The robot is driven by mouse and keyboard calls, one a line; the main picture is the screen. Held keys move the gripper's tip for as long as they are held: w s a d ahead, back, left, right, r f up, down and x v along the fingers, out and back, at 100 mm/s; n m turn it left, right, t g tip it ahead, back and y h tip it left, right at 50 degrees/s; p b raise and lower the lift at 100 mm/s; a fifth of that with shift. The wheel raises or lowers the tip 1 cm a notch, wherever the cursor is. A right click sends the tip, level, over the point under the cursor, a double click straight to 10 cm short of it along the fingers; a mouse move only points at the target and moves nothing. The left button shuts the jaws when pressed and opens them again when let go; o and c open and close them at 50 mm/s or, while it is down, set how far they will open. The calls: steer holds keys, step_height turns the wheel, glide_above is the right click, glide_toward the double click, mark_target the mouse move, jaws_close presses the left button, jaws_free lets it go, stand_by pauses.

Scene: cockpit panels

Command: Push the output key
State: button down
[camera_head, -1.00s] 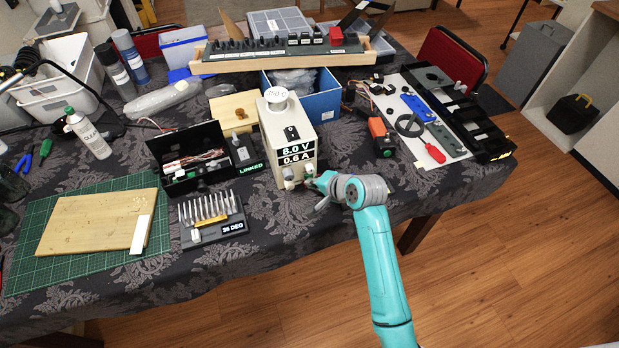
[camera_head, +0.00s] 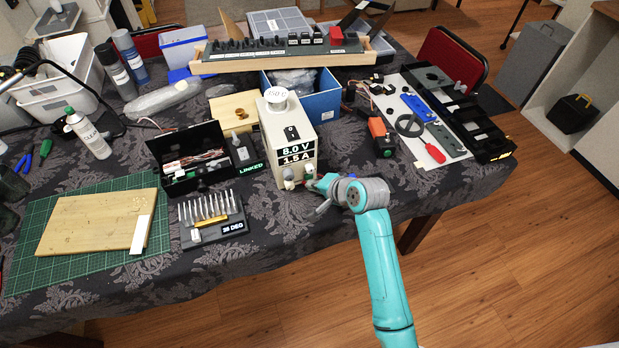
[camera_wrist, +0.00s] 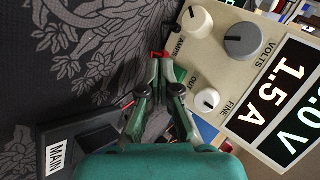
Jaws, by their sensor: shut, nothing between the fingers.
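The cream power supply (camera_head: 272,150) stands near the table's front edge, its display (camera_head: 297,151) reading 8.0 V and 1.5 A. In the wrist view its front panel (camera_wrist: 215,65) shows a large grey VOLTS knob (camera_wrist: 242,40), a white AMPS knob (camera_wrist: 197,19) and a white FINE knob (camera_wrist: 207,100). A green patch (camera_wrist: 180,74) beside the OUT lettering looks like the output key, partly hidden by my fingers. My gripper (camera_wrist: 160,58) is shut and empty, its tips close to the panel's edge beside this patch. I cannot tell whether they touch. My gripper also shows in the head view (camera_head: 313,184).
A black box marked LINKED (camera_head: 240,152) and a bit rack (camera_head: 212,220) stand left of the supply. A blue bin (camera_head: 322,100) is behind it. A black block marked MAIN (camera_wrist: 85,140) lies near my gripper in the wrist view.

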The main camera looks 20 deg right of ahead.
steer(key=shift+s, duration=3)
